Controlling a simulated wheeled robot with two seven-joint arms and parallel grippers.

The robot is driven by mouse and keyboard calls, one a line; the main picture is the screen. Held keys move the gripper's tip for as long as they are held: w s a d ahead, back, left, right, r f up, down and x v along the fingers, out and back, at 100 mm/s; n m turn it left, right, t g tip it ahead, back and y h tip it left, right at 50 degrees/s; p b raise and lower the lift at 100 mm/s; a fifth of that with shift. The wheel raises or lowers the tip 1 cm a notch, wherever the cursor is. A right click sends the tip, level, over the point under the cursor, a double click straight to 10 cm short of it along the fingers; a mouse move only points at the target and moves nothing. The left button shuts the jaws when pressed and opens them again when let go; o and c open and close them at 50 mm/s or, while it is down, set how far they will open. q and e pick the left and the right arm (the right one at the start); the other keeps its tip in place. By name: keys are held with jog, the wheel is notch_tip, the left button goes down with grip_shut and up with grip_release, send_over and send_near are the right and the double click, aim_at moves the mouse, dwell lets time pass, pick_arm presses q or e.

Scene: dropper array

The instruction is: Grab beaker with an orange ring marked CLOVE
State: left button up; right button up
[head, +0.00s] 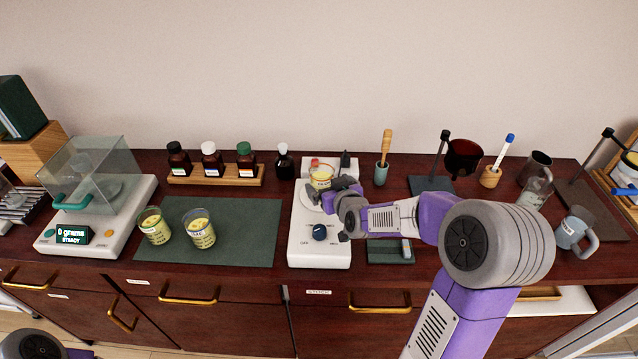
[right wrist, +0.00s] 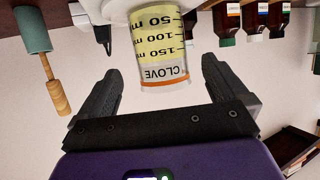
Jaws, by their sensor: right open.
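The beaker marked CLOVE (right wrist: 162,50) holds yellow liquid and has an orange ring near its rim. It shows upside down in the right wrist view. In the head view this beaker (head: 320,174) stands on the white hotplate's round plate, partly hidden behind my right gripper (head: 338,192). My right gripper is open. In the right wrist view its fingers (right wrist: 157,68) lie on either side of the beaker near its rim, with gaps visible on both sides. My left gripper is out of view.
Two other yellow-filled beakers, one on the left (head: 153,227) and one on the right (head: 200,231), stand on the green mat (head: 255,225). Dark bottles in a wooden rack (head: 215,176) stand behind. A balance (head: 95,225) is at left. A pestle cup (head: 381,172) stands right of the hotplate (head: 320,248).

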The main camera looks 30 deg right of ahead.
aim_at(318, 174)
jog(key=x, duration=0.5)
jog(key=shift+w+a+f, duration=0.1)
jog(key=shift+w+f, duration=0.1)
jog(key=shift+w, duration=0.15)
jog(key=c, duration=1.3)
jog(key=shift+c, duration=0.2)
jog(key=shift+r, duration=0.2)
